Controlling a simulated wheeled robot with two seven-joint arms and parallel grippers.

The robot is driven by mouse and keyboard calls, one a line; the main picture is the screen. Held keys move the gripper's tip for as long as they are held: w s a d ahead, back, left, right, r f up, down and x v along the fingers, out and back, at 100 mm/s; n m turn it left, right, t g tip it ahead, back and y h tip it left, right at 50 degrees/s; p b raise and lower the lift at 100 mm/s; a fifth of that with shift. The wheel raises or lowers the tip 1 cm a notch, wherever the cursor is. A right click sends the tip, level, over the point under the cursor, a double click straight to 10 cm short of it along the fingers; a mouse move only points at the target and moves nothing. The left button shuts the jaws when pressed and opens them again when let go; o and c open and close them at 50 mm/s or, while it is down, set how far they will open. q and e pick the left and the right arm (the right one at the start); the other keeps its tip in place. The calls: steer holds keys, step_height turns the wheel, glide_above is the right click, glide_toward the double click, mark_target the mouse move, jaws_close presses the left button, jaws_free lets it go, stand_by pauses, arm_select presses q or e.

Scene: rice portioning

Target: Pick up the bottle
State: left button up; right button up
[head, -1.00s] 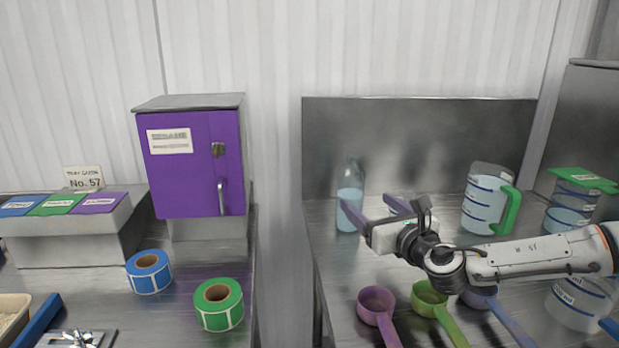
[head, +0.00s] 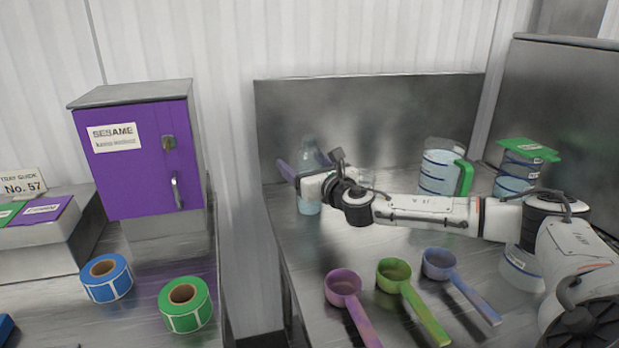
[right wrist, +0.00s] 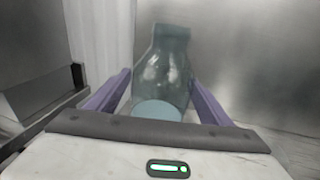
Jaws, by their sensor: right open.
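The bottle (head: 309,207) is clear, bluish glass with pale contents, upright near the back left of the right steel counter. It also shows in the right wrist view (right wrist: 163,75), standing between my two purple fingers. My right gripper (head: 303,166) is open, with one finger on each side of the bottle and gaps visible beside the glass in the wrist view. The gripper hides part of the bottle's middle in the head view. My left gripper is not in view.
A jug with a green handle (head: 437,172) and a green-lidded container (head: 515,178) stand to the right. Purple (head: 343,285), green (head: 394,275) and blue (head: 439,264) scoops lie in front. A steel back panel (head: 370,115) rises behind the bottle. A purple cabinet (head: 140,185) stands left.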

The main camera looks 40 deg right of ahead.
steer(key=shift+w+d, duration=0.1)
steer(key=shift+w, duration=0.2)
steer(key=shift+r, duration=0.1)
steer(key=c, duration=1.4)
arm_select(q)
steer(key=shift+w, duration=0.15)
